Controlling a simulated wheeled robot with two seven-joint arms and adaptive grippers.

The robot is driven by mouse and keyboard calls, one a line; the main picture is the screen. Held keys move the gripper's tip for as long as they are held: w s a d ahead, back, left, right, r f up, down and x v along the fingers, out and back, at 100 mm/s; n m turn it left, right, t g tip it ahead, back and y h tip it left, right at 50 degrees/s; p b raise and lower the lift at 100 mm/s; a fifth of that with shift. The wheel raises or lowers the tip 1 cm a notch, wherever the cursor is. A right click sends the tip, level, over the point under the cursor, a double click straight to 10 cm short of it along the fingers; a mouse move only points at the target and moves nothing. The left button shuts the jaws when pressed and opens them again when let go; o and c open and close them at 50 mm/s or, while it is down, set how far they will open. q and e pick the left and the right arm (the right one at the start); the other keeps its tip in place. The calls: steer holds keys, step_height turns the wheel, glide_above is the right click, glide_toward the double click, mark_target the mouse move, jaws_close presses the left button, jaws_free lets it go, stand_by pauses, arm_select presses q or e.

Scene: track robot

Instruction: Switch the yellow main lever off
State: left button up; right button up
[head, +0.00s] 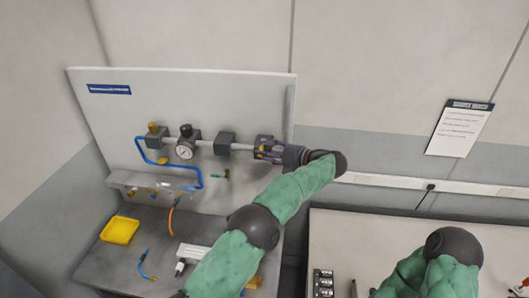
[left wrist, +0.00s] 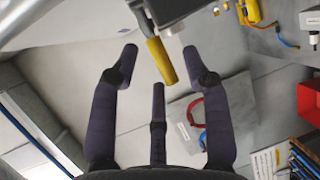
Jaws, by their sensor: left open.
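The yellow main lever (left wrist: 161,61) shows in the left wrist view, reaching down from a dark valve body (left wrist: 178,8). My left gripper (left wrist: 160,55) is open, with its dark fingers spread on both sides of the lever. The lever's lower end lies between the fingertips in the picture; I cannot tell whether any finger touches it. In the head view my left gripper (head: 268,150) is at the right end of the pipe line on the grey panel (head: 235,95), and it mostly hides the lever. My right gripper is out of view.
A round gauge (head: 185,151) and a blue hose (head: 165,187) are on the panel. A yellow tray (head: 119,230) and a white block (head: 193,253) sit on the bench below. A second bench (head: 340,240) stands at the right, with dark small items near its edge.

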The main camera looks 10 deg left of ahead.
arm_select(q)
steer(key=v, duration=1.1)
steer(key=shift+d, duration=0.1)
